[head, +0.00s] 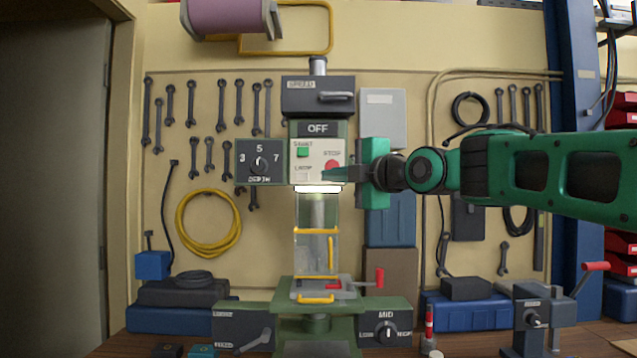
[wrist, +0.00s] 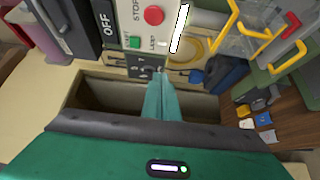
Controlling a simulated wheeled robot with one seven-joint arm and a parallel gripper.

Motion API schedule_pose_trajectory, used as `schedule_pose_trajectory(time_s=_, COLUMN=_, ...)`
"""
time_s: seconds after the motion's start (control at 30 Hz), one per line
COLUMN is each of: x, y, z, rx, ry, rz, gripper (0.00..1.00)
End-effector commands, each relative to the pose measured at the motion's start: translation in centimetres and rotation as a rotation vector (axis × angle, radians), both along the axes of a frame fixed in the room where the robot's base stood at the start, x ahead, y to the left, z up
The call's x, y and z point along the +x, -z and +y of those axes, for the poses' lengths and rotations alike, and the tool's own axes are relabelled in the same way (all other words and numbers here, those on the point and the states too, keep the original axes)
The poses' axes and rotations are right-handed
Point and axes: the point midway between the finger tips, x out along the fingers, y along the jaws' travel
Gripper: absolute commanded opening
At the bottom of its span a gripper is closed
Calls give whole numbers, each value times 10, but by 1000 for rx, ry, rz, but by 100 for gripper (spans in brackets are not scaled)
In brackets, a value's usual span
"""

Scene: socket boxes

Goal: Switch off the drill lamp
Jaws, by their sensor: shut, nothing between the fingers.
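The drill press control panel (head: 317,150) is in the middle of the head view, with a green START button (head: 302,152), a red STOP button (head: 332,165) and a small pale LAMP switch (head: 302,176) at lower left. The lamp (head: 318,188) is a bright white bar under the panel, lit. My gripper (head: 324,174) is shut and empty; its teal fingers point left across the panel's lower right. In the wrist view the fingertips (wrist: 159,76) appear below the LAMP switch (wrist: 162,43) and the lit lamp (wrist: 180,28). Contact cannot be told.
The display (head: 317,128) reads OFF. A depth dial (head: 259,163) is left of the panel. A clear guard with yellow handles (head: 317,231) stands under the lamp. A red-handled vise (head: 330,290) sits on the drill table. Wrenches hang on the pegboard behind.

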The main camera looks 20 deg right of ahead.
Motion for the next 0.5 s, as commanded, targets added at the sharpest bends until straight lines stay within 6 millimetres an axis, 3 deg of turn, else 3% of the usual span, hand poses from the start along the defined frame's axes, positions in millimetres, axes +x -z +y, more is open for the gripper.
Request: schedule_pose_trajectory(time_s=0.5, x=85, y=2, z=25, rx=1, ry=-1, rz=3, gripper=0)
